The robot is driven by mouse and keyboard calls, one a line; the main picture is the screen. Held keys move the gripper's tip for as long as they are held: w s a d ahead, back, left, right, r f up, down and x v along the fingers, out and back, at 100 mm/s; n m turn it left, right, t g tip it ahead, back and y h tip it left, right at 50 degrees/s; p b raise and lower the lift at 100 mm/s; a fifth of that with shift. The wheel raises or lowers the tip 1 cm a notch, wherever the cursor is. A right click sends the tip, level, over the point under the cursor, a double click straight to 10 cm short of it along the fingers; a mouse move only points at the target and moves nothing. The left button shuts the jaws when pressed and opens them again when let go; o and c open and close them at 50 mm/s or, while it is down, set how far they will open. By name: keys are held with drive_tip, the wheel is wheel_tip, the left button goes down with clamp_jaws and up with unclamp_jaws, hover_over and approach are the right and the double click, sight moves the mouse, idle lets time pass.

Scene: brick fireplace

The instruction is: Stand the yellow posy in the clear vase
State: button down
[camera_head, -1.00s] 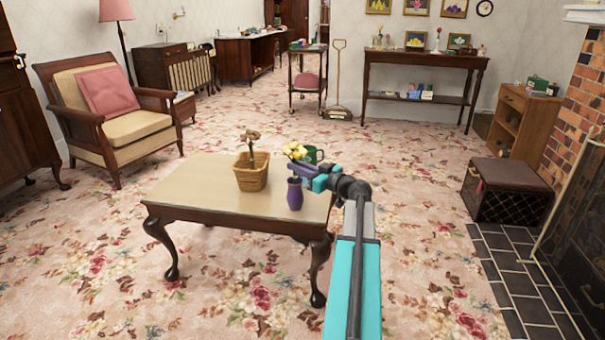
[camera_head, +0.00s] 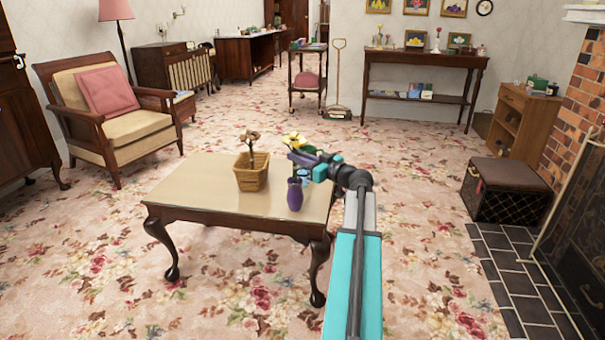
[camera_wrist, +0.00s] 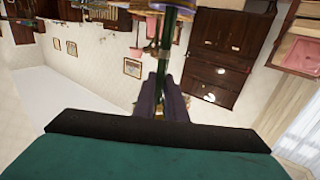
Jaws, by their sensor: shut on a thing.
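The yellow posy (camera_head: 293,139) is held above the far right part of the coffee table, its blooms up. My gripper (camera_head: 298,158) is shut on its stem; in the wrist view the dark green stem (camera_wrist: 172,50) runs between the two fingers. The lower end of the stem cannot be made out in the head view.
A purple vase (camera_head: 294,195) stands at the coffee table's (camera_head: 200,188) front right. A wicker basket (camera_head: 251,178) with a brownish plant stands to its left. A green mug is mostly hidden behind my gripper. The table's left half is clear.

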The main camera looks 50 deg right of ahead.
sight(297, 133)
drive_tip(key=shift+r+p, duration=0.85)
drive_tip(key=shift+r, duration=3.65)
drive_tip(key=shift+a, duration=0.1)
